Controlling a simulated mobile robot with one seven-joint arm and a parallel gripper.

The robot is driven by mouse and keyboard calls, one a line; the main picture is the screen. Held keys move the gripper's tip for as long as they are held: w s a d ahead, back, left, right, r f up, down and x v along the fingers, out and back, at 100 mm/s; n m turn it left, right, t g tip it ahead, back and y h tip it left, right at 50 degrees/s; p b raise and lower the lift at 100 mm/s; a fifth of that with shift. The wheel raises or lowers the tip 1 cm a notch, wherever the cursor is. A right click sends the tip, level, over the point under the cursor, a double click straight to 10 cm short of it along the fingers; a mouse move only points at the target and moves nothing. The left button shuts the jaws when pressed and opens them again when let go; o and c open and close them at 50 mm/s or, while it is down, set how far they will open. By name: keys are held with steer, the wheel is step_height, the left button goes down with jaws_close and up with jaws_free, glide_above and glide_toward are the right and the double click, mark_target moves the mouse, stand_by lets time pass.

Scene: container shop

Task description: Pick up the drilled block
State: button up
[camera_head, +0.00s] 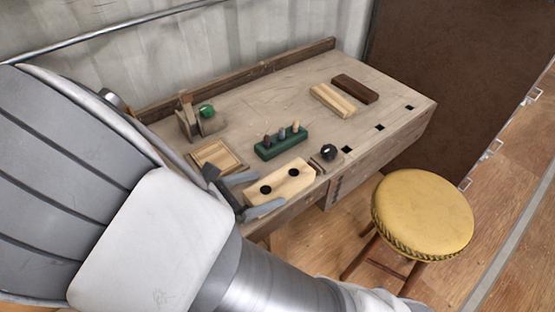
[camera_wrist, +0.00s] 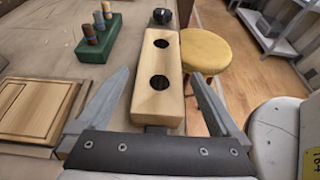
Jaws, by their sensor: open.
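The drilled block (camera_head: 293,179) is a pale wooden bar with two dark round holes, lying along the workbench's front edge. In the wrist view the block (camera_wrist: 161,100) runs away from me, with both holes facing up. My gripper (camera_head: 270,191) is open, its two grey fingers on either side of the block's near end. In the wrist view the gripper (camera_wrist: 161,74) shows a clear gap on the left of the block and a narrower one on the right. Whether the fingers reach below the block's top face is hard to tell.
A green holder with pegs (camera_head: 281,143) and a square wooden tray (camera_head: 217,158) sit close to the block. A black knob (camera_head: 329,152) is near its far end. A yellow stool (camera_head: 422,213) stands before the workbench (camera_head: 300,90). Two wooden bars (camera_head: 333,100) (camera_head: 355,89) lie farther back.

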mark_target(271, 186)
steer(key=b+x, duration=0.1)
steer(key=x, duration=0.4)
steer(key=shift+w+d+b, duration=0.1)
steer(key=shift+b, duration=0.2)
jaws_close()
